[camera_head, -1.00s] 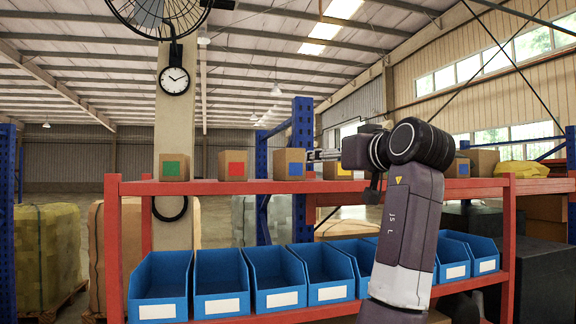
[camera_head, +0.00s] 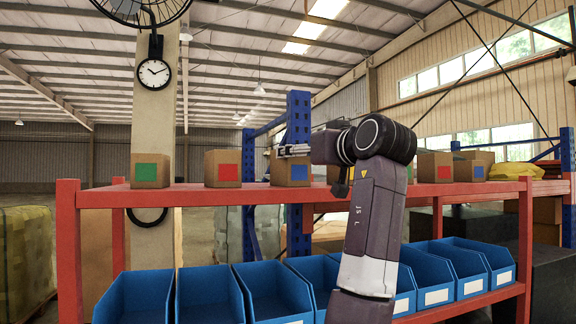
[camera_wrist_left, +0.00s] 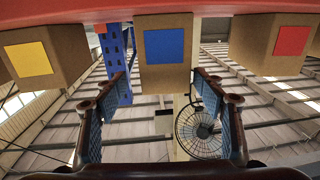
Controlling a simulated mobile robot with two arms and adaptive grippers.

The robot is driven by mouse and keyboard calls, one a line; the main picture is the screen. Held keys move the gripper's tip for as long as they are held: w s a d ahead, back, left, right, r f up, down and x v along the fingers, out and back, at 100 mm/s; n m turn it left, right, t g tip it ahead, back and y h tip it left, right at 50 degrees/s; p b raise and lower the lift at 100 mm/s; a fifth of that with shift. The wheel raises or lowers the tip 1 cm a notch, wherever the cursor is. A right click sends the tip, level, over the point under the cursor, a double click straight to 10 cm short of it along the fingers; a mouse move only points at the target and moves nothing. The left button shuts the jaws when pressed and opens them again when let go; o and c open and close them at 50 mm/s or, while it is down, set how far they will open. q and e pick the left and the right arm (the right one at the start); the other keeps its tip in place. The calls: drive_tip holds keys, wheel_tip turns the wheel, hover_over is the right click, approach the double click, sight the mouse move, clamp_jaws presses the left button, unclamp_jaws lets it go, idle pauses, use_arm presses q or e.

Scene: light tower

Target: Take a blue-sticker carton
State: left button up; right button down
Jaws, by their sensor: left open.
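A brown carton with a blue sticker (camera_head: 291,173) stands on the red shelf (camera_head: 190,195), between a red-sticker carton (camera_head: 222,169) and a yellow-sticker carton, which my arm mostly hides in the head view. My left gripper (camera_head: 290,150) is at the blue-sticker carton's upper part. The left wrist view is upside down; there the blue-sticker carton (camera_wrist_left: 165,52) lies ahead, between the lines of the two open fingers (camera_wrist_left: 158,88). The fingertips are close to it; contact cannot be told. A second blue-sticker carton (camera_head: 478,171) stands further right. My right gripper is not in view.
The yellow-sticker carton (camera_wrist_left: 42,55) and red-sticker carton (camera_wrist_left: 275,45) flank the target in the wrist view. A green-sticker carton (camera_head: 150,169) stands at the left, another red-sticker one (camera_head: 436,166) at the right. Blue bins (camera_head: 208,295) fill the lower shelf.

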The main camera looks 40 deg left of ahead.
use_arm(q)
drive_tip(key=shift+w+a+r+p, duration=0.15)
drive_tip(key=shift+a+p, duration=0.15)
drive_tip(key=shift+a, duration=0.25)
drive_tip(key=p+x, duration=0.1)
drive_tip(key=x, duration=0.1)
drive_tip(key=p+x, duration=0.2)
drive_tip(key=shift+a+r, duration=0.2)
drive_tip(key=shift+a, duration=0.35)
drive_tip(key=shift+f, duration=0.2)
drive_tip(key=shift+d, duration=0.1)
drive_tip(key=c, duration=0.6)
drive_tip(key=shift+r, duration=0.1)
drive_tip(key=c, duration=0.7)
drive_tip(key=shift+c, duration=0.2)
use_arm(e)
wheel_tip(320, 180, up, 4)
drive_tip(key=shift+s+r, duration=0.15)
